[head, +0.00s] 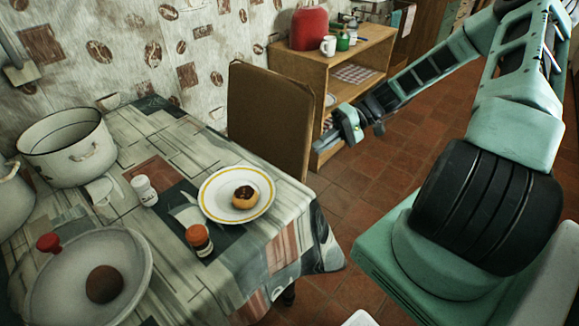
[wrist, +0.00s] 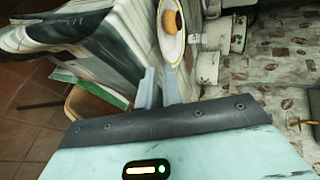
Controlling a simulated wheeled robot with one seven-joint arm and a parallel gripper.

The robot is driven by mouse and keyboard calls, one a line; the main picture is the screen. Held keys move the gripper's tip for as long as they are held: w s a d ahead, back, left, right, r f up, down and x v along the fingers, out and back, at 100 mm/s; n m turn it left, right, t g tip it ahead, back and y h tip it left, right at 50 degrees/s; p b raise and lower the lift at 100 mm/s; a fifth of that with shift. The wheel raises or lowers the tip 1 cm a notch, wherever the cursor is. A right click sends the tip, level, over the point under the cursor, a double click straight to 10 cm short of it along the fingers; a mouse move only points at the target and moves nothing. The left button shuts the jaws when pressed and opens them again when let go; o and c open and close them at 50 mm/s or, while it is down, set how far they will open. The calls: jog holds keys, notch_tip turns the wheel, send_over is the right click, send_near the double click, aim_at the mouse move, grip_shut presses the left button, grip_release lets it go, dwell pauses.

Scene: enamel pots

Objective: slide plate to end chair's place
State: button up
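A white plate with a yellow ring (head: 222,211) lies on the cloth-covered table near its right edge. A bun with a dark top (head: 244,197) sits on it. A brown-backed chair (head: 270,110) stands against the table's far right side, behind the plate. My gripper (head: 345,130) hangs off the table, right of the chair and well apart from the plate. In the wrist view its two fingers (wrist: 160,75) are apart with nothing between them. The plate also shows there, beyond the fingertips (wrist: 164,38).
A salt shaker (head: 145,190) and an orange-lidded jar (head: 199,240) stand left of the plate. A large pot (head: 68,148) and a lid with a red knob (head: 75,285) fill the table's left side. A wooden shelf (head: 300,70) stands behind my gripper.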

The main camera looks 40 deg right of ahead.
aim_at(269, 184)
jog(key=x, duration=1.5)
jog(key=shift+p, duration=0.3)
grip_shut()
